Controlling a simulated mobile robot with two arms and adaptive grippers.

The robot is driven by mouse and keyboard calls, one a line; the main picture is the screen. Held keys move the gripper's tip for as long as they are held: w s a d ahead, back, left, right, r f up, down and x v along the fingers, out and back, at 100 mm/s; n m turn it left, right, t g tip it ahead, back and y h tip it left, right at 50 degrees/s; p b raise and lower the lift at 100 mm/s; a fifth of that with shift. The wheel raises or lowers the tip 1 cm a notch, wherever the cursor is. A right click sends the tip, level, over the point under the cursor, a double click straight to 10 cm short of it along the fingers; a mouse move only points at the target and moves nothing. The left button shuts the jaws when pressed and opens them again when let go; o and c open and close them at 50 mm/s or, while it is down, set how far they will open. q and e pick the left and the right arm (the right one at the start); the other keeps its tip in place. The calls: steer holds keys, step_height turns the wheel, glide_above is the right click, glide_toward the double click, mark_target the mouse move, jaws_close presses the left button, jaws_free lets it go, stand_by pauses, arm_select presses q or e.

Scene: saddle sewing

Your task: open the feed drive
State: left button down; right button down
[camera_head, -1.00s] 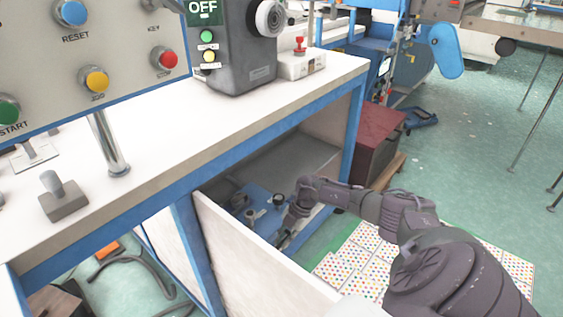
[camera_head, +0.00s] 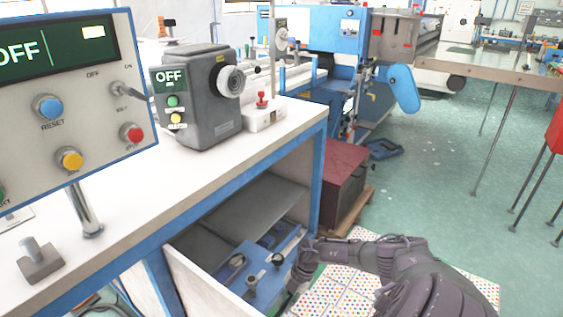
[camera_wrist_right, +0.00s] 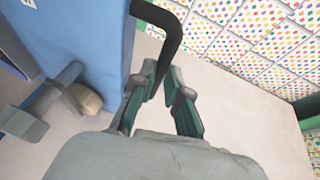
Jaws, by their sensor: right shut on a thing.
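A blue unit (camera_head: 262,262) with dark knobs sits in the open compartment under the white worktable; I take it to be the feed drive. My right gripper (camera_head: 294,280) is at its right side, low down. In the right wrist view a blue panel (camera_wrist_right: 90,40) carries a bent black handle (camera_wrist_right: 172,30). The green fingers of my right gripper (camera_wrist_right: 163,82) are closed around the end of this handle. In the head view the handle is hidden behind the gripper.
A white panel (camera_head: 205,285) borders the compartment at the front left. A dark red box (camera_head: 340,180) stands right of the table. A dotted mat (camera_head: 345,285) lies on the floor beneath my right arm. A control panel (camera_head: 70,110) fills the left.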

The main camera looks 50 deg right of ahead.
arm_select(q)
steer(key=shift+s+f, duration=0.3)
steer(key=shift+s, duration=0.1)
arm_select(e)
steer(key=shift+s+d, duration=0.1)
steer(key=shift+s, duration=0.15)
steer(key=c, duration=1.2)
jaws_free()
steer(key=shift+d+r, duration=0.2)
steer(key=shift+r, duration=0.3)
steer(key=v, duration=1.1)
arm_select(q)
steer(key=shift+a, duration=0.15)
arm_select(e)
steer(key=shift+f, duration=0.1)
